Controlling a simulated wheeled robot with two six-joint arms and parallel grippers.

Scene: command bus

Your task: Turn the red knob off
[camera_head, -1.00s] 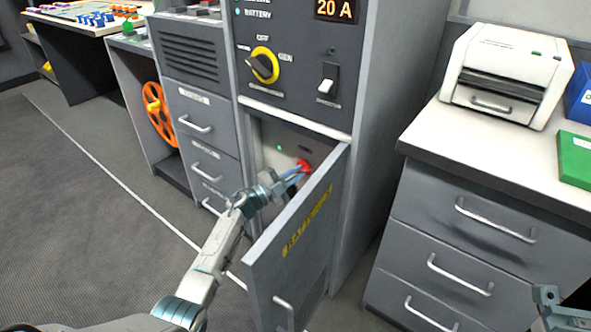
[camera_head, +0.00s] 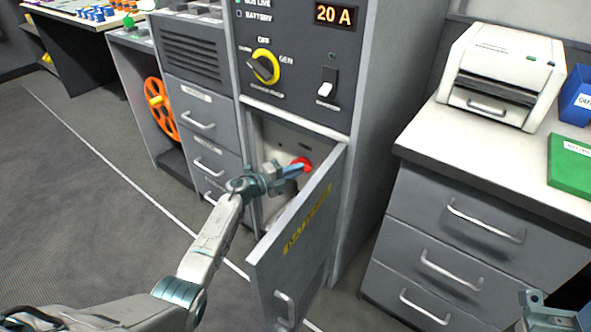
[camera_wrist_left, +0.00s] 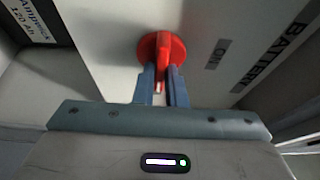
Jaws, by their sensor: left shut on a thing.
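The red knob (camera_head: 305,164) sits on the back panel inside the open lower compartment of the tall grey cabinet. In the left wrist view the red knob (camera_wrist_left: 166,47) is a round disc with a raised grip bar, beside an "ON" label. My left gripper (camera_head: 295,169) reaches into the compartment from the left. In the left wrist view the fingers of my left gripper (camera_wrist_left: 163,84) are shut on the knob's bar, one on each side. Part of my right arm's end (camera_head: 545,312) shows at the bottom right corner; its fingers cannot be made out.
The compartment door (camera_head: 300,240) stands open just right of my left forearm. Above are a yellow-ringed selector (camera_head: 264,67) and a white switch (camera_head: 327,82). A drawer unit (camera_head: 450,225) with a printer (camera_head: 503,75) stands to the right. Floor at the left is clear.

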